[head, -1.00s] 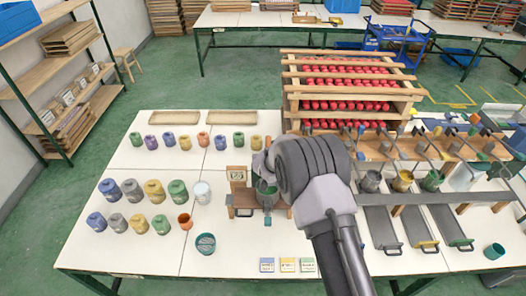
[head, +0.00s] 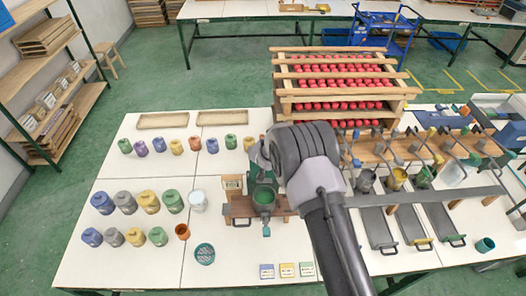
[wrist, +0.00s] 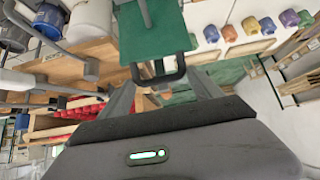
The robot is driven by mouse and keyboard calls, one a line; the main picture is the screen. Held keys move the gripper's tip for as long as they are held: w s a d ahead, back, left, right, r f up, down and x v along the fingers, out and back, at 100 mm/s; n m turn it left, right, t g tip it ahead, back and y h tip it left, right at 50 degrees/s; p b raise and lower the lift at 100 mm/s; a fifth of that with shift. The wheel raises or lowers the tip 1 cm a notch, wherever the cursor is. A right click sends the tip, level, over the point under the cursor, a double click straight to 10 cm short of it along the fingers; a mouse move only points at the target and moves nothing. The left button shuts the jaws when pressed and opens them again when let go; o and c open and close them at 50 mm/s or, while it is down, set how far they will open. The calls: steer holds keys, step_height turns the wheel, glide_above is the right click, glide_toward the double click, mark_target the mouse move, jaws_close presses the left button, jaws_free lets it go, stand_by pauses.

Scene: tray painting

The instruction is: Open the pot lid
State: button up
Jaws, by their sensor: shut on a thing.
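The green pot (head: 263,198) stands in a wooden holder (head: 240,208) at the middle of the table. Its round top shows green in the head view. My gripper (head: 262,160) is just behind and above the pot, and its fingertips are largely hidden there. In the wrist view a flat green part, which looks like the pot lid (wrist: 155,45), has a dark loop handle (wrist: 160,74). My gripper's fingers (wrist: 163,82) reach to both sides of this handle and are shut on it. The exact contact, and how far the lid is tilted, cannot be told.
A rack of red items (head: 335,85) stands behind. Metal trays (head: 411,228) and clamped cups lie right.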

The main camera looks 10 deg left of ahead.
steer(key=shift+w+r, duration=0.1)
steer(key=shift+w, duration=0.05)
steer(key=o, duration=1.8)
steer(key=shift+d, duration=0.1)
steer(key=shift+s+r, duration=0.2)
steer(key=shift+s, duration=0.05)
steer(key=b+v, duration=0.2)
steer(key=v, duration=1.4)
steer(key=shift+s+d+r, duration=0.15)
steer(key=shift+s+r, duration=0.1)
steer(key=shift+s, duration=0.05)
